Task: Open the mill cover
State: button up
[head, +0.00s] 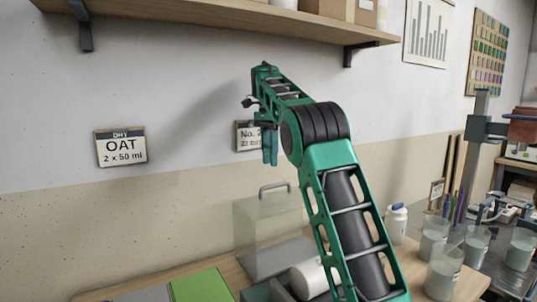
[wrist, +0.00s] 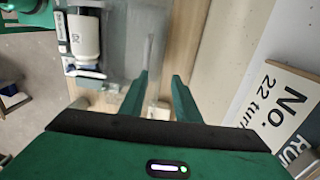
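The mill cover (head: 262,225) is a clear box with a grey handle (head: 275,187) on top, standing on the bench at the wall. In the wrist view the clear cover (wrist: 122,40) lies below my gripper, with its handle (wrist: 149,48) just ahead of the fingertips. A white jar (head: 310,279) lies in front of the cover, partly behind my arm; it also shows in the wrist view (wrist: 84,36). My gripper (head: 270,160) points down above the handle, apart from it. Its two fingers (wrist: 160,76) are spread with nothing between them.
A wall shelf (head: 220,15) with boxes is above my arm. A green board (head: 200,286) lies left of the cover. Several grey cups (head: 443,272) and a white bottle (head: 396,222) stand to the right.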

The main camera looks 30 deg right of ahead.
jog(key=shift+r, duration=0.9)
jog(key=shift+d, duration=0.1)
